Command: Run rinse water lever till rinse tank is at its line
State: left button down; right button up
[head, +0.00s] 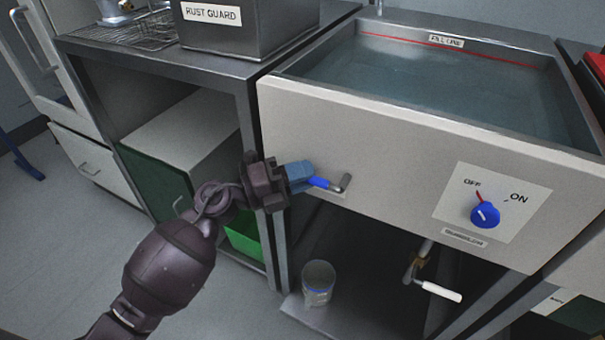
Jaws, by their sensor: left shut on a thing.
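The rinse tank (420,128) is a pale-fronted basin at the right, holding clear bluish water (420,78). A red line (500,58) with a "FILL LINE" label (446,41) runs along its back inner wall. The water surface looks a little below the line, but the exact gap is hard to judge. A lever with a blue grip (323,183) and metal pivot sticks out of the tank's front at left. My left gripper (300,175) is shut on the blue lever's end and partly hides it. My right gripper is not in view.
A blue knob (485,215) on the tank front points near OFF. Below hangs a brass valve with a white handle (438,291). A "RUST GUARD" tank (240,40) and wire rack (125,30) stand on the left bench.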

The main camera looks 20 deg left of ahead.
pick_arm(q)
jog(key=shift+r, duration=0.1)
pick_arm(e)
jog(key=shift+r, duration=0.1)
pick_arm(q)
jog(key=shift+r+p, duration=0.2)
jog(key=shift+p, duration=0.15)
jog(key=shift+r+p, duration=0.3)
jog(key=shift+p, duration=0.15)
jog(key=shift+r+m+g+y+p, duration=0.3)
jog(key=shift+r+m+p, duration=0.2)
jog(key=shift+p, duration=0.45)
jog(key=r+m+g+y+p, duration=0.1)
jog(key=p, duration=0.3)
jog(key=shift+w+d, duration=0.1)
jog(key=shift+f+p, duration=0.15)
jog(key=shift+p, duration=0.15)
jog(key=shift+d+f, duration=0.1)
jog(key=shift+f, duration=0.15)
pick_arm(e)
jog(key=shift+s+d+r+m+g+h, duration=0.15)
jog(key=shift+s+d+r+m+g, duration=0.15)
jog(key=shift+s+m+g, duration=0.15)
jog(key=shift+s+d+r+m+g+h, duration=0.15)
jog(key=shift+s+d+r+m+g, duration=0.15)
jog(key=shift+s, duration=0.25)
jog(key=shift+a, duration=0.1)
